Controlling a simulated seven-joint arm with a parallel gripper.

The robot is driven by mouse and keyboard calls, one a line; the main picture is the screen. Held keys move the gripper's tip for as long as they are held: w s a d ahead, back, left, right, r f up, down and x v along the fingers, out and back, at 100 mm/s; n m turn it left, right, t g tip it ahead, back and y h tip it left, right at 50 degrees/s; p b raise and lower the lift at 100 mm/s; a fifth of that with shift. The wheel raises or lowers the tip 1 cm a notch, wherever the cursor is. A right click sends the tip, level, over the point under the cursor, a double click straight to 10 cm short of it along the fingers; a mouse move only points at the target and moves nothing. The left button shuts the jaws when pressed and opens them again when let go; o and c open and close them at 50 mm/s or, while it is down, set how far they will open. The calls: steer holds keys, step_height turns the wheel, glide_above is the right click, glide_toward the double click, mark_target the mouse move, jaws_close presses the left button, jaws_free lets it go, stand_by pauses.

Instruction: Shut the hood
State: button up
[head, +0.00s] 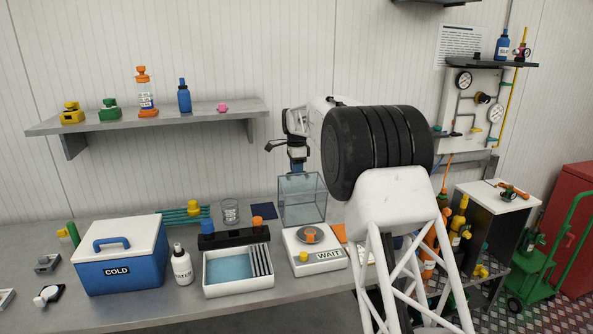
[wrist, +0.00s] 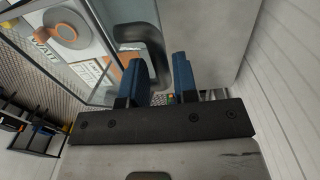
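The hood (head: 302,201) is a clear box standing tilted up at the back of the white balance (head: 320,266), whose pan (head: 309,235) is uncovered at the front. The balance's display reads WAIT. My gripper (head: 297,167) is just above the hood's top. In the wrist view, the blue fingers (wrist: 160,78) are apart, with a dark grey curved handle (wrist: 150,42) between them. Gaps seem to show beside the handle; contact is unclear.
A black rack (head: 236,238) with blue and orange caps and a white tray (head: 238,282) stand left of the balance. A glass beaker (head: 230,211) stands behind them. A blue COLD box (head: 120,262) and a white bottle (head: 182,266) are further left. A shelf (head: 160,122) hangs above.

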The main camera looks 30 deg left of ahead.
steer(key=shift+f, duration=0.2)
jaws_close()
steer(key=shift+s+d+r, duration=0.1)
steer(key=shift+r, duration=0.05)
stand_by(0.3)
